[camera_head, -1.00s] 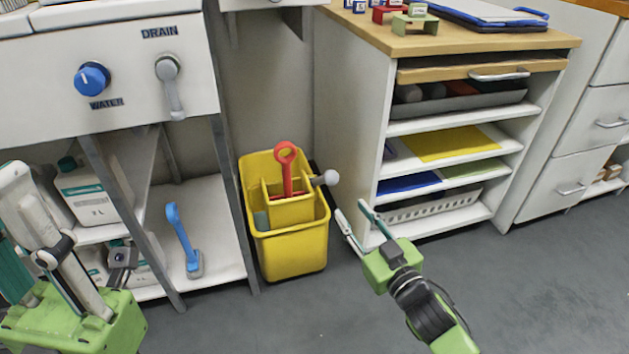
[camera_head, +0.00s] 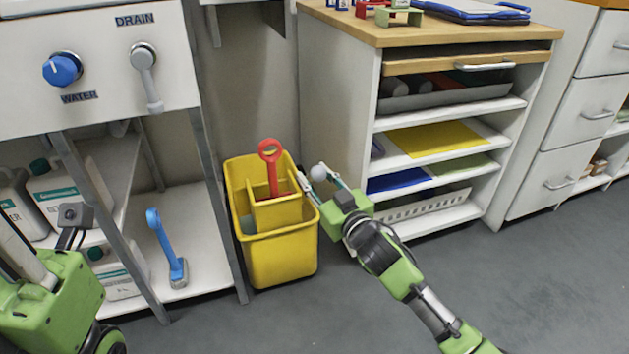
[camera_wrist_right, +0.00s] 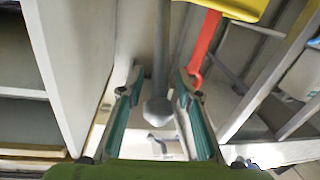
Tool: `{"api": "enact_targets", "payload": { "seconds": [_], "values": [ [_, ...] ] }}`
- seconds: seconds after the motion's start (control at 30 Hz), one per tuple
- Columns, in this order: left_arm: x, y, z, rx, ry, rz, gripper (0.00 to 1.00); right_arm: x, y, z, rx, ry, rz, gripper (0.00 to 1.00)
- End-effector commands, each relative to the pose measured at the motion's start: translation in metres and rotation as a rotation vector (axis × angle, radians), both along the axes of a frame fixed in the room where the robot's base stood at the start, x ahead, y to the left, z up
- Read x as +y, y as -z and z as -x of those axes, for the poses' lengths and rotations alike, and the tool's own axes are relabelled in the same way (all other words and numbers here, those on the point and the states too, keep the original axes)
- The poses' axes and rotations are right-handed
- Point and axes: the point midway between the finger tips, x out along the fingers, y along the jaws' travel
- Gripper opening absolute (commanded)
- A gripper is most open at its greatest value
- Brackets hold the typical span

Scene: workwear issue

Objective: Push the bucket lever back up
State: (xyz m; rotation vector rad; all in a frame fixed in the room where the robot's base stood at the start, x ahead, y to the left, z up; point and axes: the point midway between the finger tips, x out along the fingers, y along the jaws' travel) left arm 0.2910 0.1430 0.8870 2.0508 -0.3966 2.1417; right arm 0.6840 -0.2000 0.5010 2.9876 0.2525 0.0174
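The yellow bucket (camera_head: 283,257) stands on the floor between the sink unit and the shelf cabinet. Its lever ends in a pale grey ball knob (camera_head: 319,172) at the bucket's right side. My right gripper (camera_head: 312,177) is open, with its fingers at the knob. In the right wrist view, the lever's grey rod (camera_wrist_right: 161,60) and knob (camera_wrist_right: 157,110) show between the two separate fingers; contact is not clear. My left gripper (camera_head: 12,255) is at the lower left, cut by the picture edge; its fingertips are out of view.
A red handle (camera_head: 270,168) rises from the bucket. The sink unit's leg (camera_head: 218,200) is close on the left, and the cabinet's side panel (camera_head: 340,90) is close behind my right gripper. A blue-handled brush (camera_head: 168,245) stands on the lower shelf. Floor in front is clear.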

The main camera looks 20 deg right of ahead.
Motion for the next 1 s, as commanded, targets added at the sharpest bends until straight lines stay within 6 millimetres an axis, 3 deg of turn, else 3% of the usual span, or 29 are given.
{"api": "enact_targets", "payload": {
  "seconds": [0.37, 0.5, 1.0],
  "values": [
    [-0.0004, -0.0018, 0.0011, -0.008, 0.0, -0.001, 0.24, 0.0012, -0.0002, -0.006, 0.001, 0.0, -0.001, 0.32],
    [-0.0004, -0.0018, 0.0012, -0.008, 0.0, -0.001, 0.24, 0.0012, -0.0002, -0.0058, 0.0, 0.0, -0.001, 0.01],
    [0.001, -0.0061, 0.0028, -0.008, 0.002, 0.005, 0.24, 0.0017, -0.0054, -0.0063, 0.009, -0.002, 0.001, 0.0]
  ]
}}
